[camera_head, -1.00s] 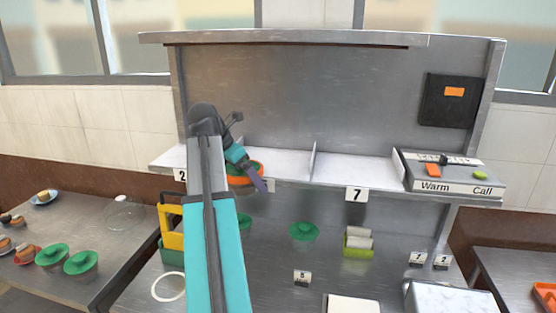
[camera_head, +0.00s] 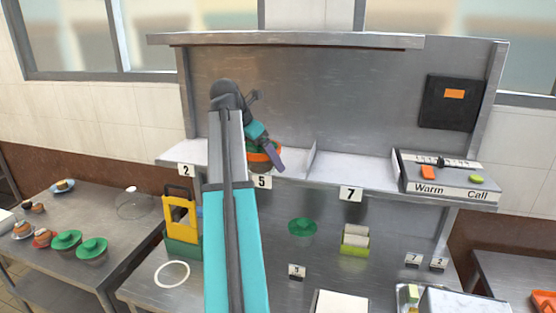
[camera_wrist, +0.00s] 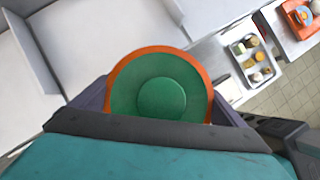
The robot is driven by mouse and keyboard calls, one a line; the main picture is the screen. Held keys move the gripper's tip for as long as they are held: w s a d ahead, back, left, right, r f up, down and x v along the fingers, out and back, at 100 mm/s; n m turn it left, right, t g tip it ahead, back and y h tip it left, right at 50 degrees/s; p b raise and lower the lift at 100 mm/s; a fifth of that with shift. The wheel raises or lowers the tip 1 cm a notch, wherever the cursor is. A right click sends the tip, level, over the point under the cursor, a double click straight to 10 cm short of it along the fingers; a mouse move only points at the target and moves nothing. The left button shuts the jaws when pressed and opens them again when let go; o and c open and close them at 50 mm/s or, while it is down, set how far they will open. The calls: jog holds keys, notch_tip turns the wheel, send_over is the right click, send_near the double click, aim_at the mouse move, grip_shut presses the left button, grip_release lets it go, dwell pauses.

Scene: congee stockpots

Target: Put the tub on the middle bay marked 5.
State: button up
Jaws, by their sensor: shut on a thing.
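The tub (camera_head: 262,157) has a green lid and an orange rim. It is at the shelf bay behind the "5" tag (camera_head: 261,181), the middle bay (camera_head: 292,162) of the upper shelf. My gripper (camera_head: 268,152) is shut on it, and my arm hides part of it. In the wrist view the tub (camera_wrist: 160,98) sits between the two fingers of my gripper (camera_wrist: 162,108), lid facing the camera. I cannot tell whether its base touches the shelf.
Bay "7" (camera_head: 351,170) is empty, with a divider (camera_head: 311,158) between it and bay 5. A Warm/Call control box (camera_head: 448,180) stands at the right.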

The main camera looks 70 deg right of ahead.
jog(key=shift+s+d, duration=0.1)
jog(key=shift+s, duration=0.05)
jog(key=shift+d, duration=0.35)
jog(key=w+d+p, duration=0.1)
jog(key=d+p, duration=0.1)
jog(key=d, duration=0.3)
jog(key=w+d+f+p, duration=0.1)
jog(key=d, duration=0.3)
jog(key=w+d+p, duration=0.1)
jog(key=d+p, duration=0.1)
jog(key=d, duration=0.3)
jog(key=shift+d+f+p, duration=0.15)
jog(key=shift+d+p, duration=0.2)
jog(key=shift+d+f, duration=0.15)
jog(key=shift+d, duration=0.1)
jog(key=shift+a+f+p, duration=0.1)
jog(key=shift+f+p, duration=0.65)
jog(key=shift+f, duration=0.05)
jog(key=shift+f+p, duration=0.35)
jog(key=shift+f, duration=0.6)
